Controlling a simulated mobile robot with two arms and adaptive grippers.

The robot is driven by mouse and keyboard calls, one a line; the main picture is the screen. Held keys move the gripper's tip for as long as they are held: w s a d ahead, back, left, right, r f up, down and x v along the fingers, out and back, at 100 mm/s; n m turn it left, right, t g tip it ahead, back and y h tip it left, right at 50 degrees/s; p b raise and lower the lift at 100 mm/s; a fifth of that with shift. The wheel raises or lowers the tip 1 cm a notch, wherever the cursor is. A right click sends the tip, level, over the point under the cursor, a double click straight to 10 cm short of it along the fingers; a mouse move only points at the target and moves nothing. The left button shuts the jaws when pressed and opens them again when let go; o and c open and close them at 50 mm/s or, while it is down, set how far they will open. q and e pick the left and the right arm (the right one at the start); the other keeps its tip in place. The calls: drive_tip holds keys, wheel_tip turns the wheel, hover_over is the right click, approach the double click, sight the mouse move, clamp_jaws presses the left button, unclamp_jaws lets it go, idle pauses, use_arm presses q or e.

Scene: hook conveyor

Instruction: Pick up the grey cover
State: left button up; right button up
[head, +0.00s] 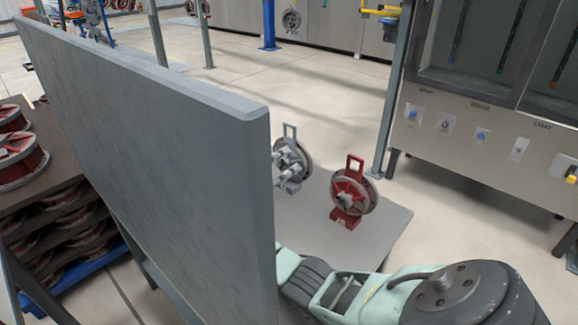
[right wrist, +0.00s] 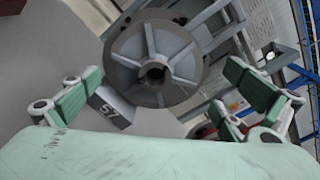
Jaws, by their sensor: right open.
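The grey cover (head: 291,158) is a round spoked wheel with a handle loop on top. It stands upright on the grey table, and its left side is partly hidden behind the panel in the head view. In the right wrist view the grey cover (right wrist: 185,66) shows its spoked face and a centre hole, above a grey base marked 57. My right gripper (right wrist: 165,98) is open, with the cover in view between and beyond its fingers. In the head view my right gripper (head: 286,263) is partly hidden by the panel. My left gripper is not in view.
A tall grey panel (head: 160,140) stands close on the left, blocking the view. A red cover (head: 350,190) stands on the grey table (head: 385,225) to the right of the grey one. A rack of red-grey wheels (head: 60,200) is at far left. A cabinet (head: 470,140) stands at right.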

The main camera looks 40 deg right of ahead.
sight(283, 163)
drive_tip(key=d, duration=0.3)
drive_tip(key=shift+w+d, duration=0.2)
drive_tip(key=shift+d, duration=0.1)
drive_tip(key=shift+a, duration=0.1)
drive_tip(key=shift+c, duration=0.3)
drive_tip(key=shift+r, duration=0.1)
drive_tip(key=c, duration=1.4)
wheel_tip(283, 163, up, 10)
drive_tip(key=shift+b, duration=0.3)
